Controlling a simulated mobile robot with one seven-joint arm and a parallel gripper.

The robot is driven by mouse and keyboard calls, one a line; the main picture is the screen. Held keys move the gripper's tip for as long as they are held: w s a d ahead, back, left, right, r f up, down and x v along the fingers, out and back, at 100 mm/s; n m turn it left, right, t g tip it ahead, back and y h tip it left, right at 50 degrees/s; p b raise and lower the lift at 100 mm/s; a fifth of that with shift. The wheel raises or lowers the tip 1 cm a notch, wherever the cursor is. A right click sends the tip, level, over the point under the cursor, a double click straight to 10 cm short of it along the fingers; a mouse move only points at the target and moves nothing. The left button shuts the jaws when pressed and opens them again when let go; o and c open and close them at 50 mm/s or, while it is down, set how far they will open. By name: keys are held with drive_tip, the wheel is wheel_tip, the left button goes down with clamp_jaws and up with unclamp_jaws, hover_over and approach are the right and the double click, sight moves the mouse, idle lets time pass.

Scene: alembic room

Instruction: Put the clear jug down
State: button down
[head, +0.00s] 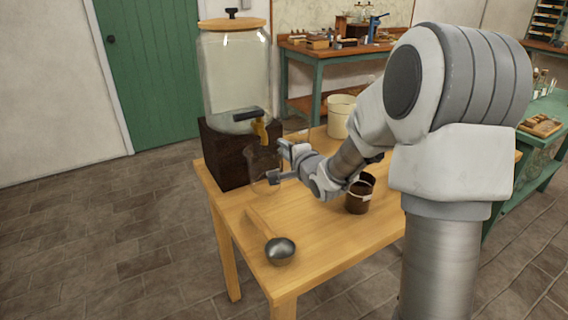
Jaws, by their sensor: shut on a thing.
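The clear jug (261,172) is a faint, see-through glass shape, hard to make out, in front of the dark wooden box and below the tap (259,130). My gripper (279,164) reaches in from the right with its fingers at the jug's right side and is shut on it. The jug looks roughly upright. I cannot tell whether its base touches the wooden table (325,240) or hangs just above it. Its contents cannot be made out.
A large glass dispenser (232,75) stands on the dark box (222,155). A ladle (280,250) lies near the table's front edge. A dark brown cup (358,199) and a cream bucket (341,112) stand to the right. Bare tabletop lies between ladle and cup.

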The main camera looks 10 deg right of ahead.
sight(284, 171)
drive_tip(key=shift+f+b, duration=0.7)
drive_tip(key=shift+f, duration=1)
drive_tip(key=shift+f, duration=0.2)
drive_tip(key=c, duration=0.8)
unclamp_jaws()
drive_tip(key=shift+c, duration=0.2)
drive_tip(key=shift+r, duration=0.1)
drive_tip(key=shift+s+r, duration=0.1)
drive_tip(key=shift+r, duration=0.1)
drive_tip(key=p+v, duration=0.2)
drive_tip(key=v, duration=0.9)
drive_tip(key=shift+s, duration=0.4)
drive_tip(key=shift+d+r, duration=0.1)
